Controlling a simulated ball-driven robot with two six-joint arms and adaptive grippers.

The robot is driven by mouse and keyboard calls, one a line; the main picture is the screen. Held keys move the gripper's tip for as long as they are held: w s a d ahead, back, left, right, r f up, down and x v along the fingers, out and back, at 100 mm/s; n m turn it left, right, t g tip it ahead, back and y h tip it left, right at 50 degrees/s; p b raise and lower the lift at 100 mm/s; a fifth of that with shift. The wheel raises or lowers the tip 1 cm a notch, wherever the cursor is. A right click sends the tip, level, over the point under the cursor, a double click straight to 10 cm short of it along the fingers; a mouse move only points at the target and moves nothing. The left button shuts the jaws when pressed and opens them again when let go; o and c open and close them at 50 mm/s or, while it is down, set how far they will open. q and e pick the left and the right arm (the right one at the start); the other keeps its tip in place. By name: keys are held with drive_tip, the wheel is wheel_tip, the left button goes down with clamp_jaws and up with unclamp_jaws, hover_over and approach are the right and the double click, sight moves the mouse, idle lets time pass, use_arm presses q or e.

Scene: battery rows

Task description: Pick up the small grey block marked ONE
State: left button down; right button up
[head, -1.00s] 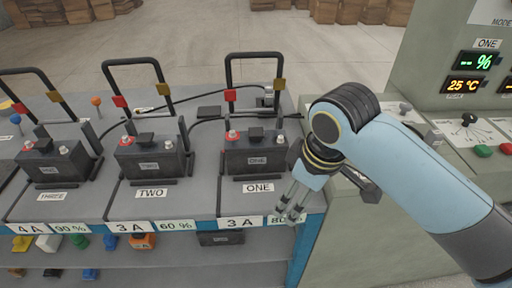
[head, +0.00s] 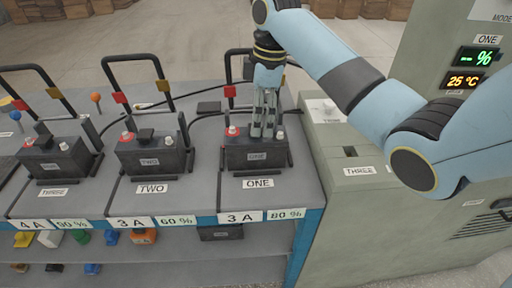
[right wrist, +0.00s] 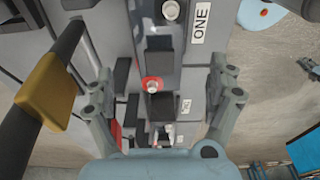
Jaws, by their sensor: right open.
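The small grey block marked ONE (head: 238,162) is a dark grey battery with a red-ringed terminal at left and a pale one at right. It sits upright on the bench behind the ONE label, in front of a black hoop lever. My right gripper (head: 263,132) is open, pointing down over the block's top and hiding its middle. I cannot tell if the fingers touch it. In the right wrist view the open fingers (right wrist: 165,88) stand apart on both sides of the row, with the block's dark top piece (right wrist: 160,38) and terminals between them. My left gripper is out of view.
Similar blocks TWO (head: 150,160) and THREE (head: 55,160) stand to the left, each with a hoop lever behind. A yellow-tagged lever (right wrist: 45,92) is close by my fingers. A grey-green cabinet (head: 345,210) stands at right. A lower shelf holds several coloured pieces.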

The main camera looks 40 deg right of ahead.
sight(256, 145)
drive_tip(key=f, duration=0.7)
drive_tip(key=shift+w+a+f, duration=0.1)
drive_tip(key=shift+w+a, duration=0.15)
drive_tip(key=shift+a, duration=0.15)
drive_tip(key=c, duration=1.6)
drive_tip(key=shift+w, duration=0.1)
drive_tip(key=shift+c, duration=0.9)
drive_tip(key=shift+r, duration=0.3)
